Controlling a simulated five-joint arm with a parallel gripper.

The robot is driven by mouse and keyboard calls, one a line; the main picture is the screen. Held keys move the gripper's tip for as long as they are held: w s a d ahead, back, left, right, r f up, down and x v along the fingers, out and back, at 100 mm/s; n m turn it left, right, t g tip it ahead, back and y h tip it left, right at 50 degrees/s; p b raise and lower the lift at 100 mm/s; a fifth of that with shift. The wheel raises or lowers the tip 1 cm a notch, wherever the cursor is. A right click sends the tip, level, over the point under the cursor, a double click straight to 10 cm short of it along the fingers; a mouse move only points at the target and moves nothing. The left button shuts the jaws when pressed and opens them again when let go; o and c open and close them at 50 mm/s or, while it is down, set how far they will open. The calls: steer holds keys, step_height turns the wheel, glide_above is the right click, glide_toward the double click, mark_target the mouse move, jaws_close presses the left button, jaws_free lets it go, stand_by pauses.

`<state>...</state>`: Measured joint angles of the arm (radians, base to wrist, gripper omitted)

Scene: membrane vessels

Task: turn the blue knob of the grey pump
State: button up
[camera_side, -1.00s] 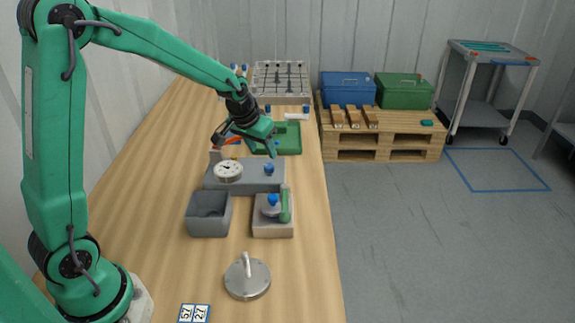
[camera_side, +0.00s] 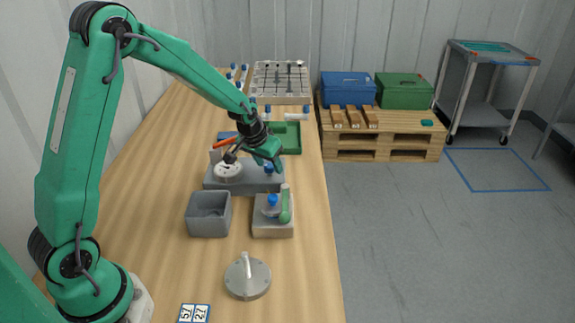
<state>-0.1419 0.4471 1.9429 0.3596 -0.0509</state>
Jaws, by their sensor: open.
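The grey pump (camera_side: 245,184) is a low grey box on the wooden bench, with a round white dial gauge (camera_side: 228,171) on its left part. Its blue knob (camera_side: 269,170) shows on the right part, partly hidden by a green finger. My gripper (camera_side: 255,163) is open and points down over the pump. Its green finger is at or just above the knob, and its dark finger is on the left near the gauge. I cannot tell whether either finger touches the pump. No object shows between the fingers.
In front of the pump stand an open grey bin (camera_side: 209,214) and a beige block (camera_side: 272,228) with another blue knob and a green tube. A metal disc with a handle (camera_side: 247,278) is nearer. A green tray (camera_side: 291,138) and white rack (camera_side: 281,83) lie behind.

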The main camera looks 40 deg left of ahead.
steer(key=c, duration=1)
steer(key=shift+o, duration=0.2)
steer(key=shift+n, duration=0.3)
steer(key=shift+d+n, duration=0.1)
steer(key=shift+n, duration=0.3)
steer(key=o, duration=1)
steer(key=shift+c, duration=0.2)
steer(key=shift+r, duration=0.15)
steer(key=v, duration=0.7)
steer(key=shift+r, duration=0.2)
